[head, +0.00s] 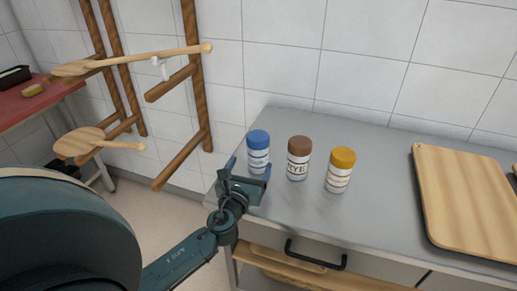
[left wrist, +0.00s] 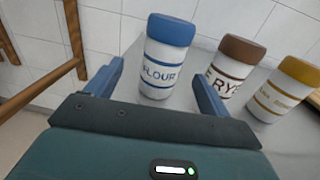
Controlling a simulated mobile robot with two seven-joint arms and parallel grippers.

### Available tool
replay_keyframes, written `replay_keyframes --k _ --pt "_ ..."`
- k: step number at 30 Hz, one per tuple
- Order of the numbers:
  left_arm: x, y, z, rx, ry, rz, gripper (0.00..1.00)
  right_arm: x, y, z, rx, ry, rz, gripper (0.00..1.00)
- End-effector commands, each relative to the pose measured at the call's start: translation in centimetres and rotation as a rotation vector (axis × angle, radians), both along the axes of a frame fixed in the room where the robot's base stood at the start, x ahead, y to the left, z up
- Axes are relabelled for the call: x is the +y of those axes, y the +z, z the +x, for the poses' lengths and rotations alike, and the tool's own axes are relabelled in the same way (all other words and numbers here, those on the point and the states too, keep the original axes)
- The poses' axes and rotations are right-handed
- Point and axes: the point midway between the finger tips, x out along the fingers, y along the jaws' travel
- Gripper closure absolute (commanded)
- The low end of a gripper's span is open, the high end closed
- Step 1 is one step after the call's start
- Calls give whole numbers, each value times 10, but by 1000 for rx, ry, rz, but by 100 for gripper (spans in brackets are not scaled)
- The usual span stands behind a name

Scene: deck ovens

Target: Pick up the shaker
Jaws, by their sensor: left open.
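Three shakers stand upright in a row on the grey counter (head: 290,222). The blue-capped shaker (head: 258,150), labelled FLOUR in the left wrist view (left wrist: 161,74), is at the left. The brown-capped shaker (head: 299,160), labelled RYE, is in the middle, and the yellow-capped shaker (head: 341,170) is at the right. My left gripper (head: 249,168) is open in front of the blue-capped shaker. In the left wrist view its blue fingers (left wrist: 158,85) point towards that shaker, one on each side of its lower body. I cannot tell whether they touch it. My right gripper is not in view.
A wooden board (head: 465,195) in a dark tray lies at the counter's right. A wooden rack (head: 198,90) with peels (head: 80,143) stands left against the tiled wall. A red table (head: 40,100) is at far left. The counter's front middle is clear.

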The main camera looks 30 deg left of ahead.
Motion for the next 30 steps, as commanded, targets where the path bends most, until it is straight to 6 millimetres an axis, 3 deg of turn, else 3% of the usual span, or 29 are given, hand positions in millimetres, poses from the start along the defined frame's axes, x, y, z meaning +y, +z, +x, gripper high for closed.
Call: replay_keyframes --k 8,18,26,30 --pt "7 0 24 0 0 -2 19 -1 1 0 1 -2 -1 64" --pt "16 1 68 -1 0 -3 19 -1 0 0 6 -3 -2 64" --pt "17 0 72 1 -1 -3 19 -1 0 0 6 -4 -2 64" --pt "17 0 71 1 -1 -3 28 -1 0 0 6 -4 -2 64"
